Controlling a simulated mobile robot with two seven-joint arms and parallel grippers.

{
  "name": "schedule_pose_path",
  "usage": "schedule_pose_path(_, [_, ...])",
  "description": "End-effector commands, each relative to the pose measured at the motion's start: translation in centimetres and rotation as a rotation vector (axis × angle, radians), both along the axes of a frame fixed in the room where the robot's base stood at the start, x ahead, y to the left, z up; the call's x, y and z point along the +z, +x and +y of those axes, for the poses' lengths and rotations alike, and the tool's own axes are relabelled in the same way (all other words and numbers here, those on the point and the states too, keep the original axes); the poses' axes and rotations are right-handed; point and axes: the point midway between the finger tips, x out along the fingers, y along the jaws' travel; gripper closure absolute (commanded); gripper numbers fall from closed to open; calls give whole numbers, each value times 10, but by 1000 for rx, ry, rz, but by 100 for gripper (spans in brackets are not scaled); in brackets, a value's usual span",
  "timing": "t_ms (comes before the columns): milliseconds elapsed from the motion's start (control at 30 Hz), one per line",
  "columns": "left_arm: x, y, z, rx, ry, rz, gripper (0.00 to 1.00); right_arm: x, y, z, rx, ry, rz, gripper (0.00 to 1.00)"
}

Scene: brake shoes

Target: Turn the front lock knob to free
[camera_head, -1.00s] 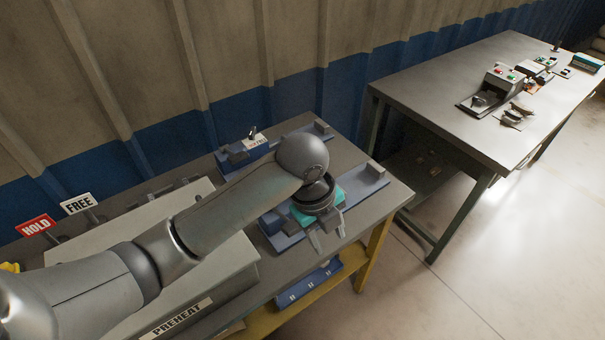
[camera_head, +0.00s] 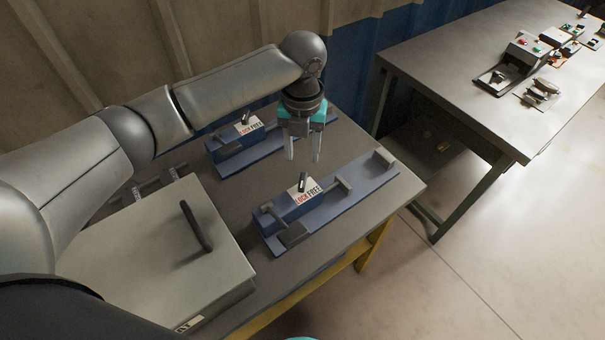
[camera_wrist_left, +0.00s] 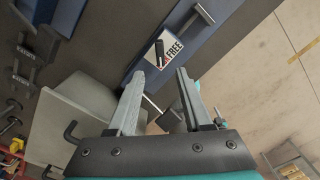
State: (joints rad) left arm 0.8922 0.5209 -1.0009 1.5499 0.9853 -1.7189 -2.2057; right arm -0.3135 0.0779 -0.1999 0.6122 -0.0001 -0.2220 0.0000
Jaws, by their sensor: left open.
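The front lock knob (camera_head: 303,182) is a dark lever on a white LOCK/FREE label, on the nearer blue fixture (camera_head: 345,204). In the head view it stands near the border between the two words; which one it points to I cannot tell. My left gripper (camera_head: 303,158) is open, its fingers pointing down, above and slightly behind the knob. In the left wrist view the knob (camera_wrist_left: 159,53) lies just beyond and between the tips of the open left gripper (camera_wrist_left: 158,72), apart from them. My right gripper does not show clearly.
A second blue fixture (camera_head: 228,156) with a similar knob (camera_head: 245,119) lies behind to the left. A grey box (camera_head: 150,255) with a dark handle stands at left on the table. Another table (camera_head: 455,90) holds devices at the right. Bare tabletop lies between the two fixtures.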

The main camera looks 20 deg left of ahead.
Motion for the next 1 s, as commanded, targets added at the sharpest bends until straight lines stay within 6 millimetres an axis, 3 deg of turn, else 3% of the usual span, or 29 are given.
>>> schedule_pose_path(200, [-50, -1, 0, 1, 1, 3, 50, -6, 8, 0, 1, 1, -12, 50])
schedule_pose_path(400, [-79, 0, 0, 1, 0, 0, 50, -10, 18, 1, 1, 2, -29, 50])
schedule_pose_path(600, [-90, 0, 0, 1, 0, -3, 50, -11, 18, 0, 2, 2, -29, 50])
schedule_pose_path(867, [-91, 0, 0, 1, 0, -3, 50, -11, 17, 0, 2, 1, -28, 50])
schedule_pose_path(1000, [-91, 0, 0, 1, 0, -3, 66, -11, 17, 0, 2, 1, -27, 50])
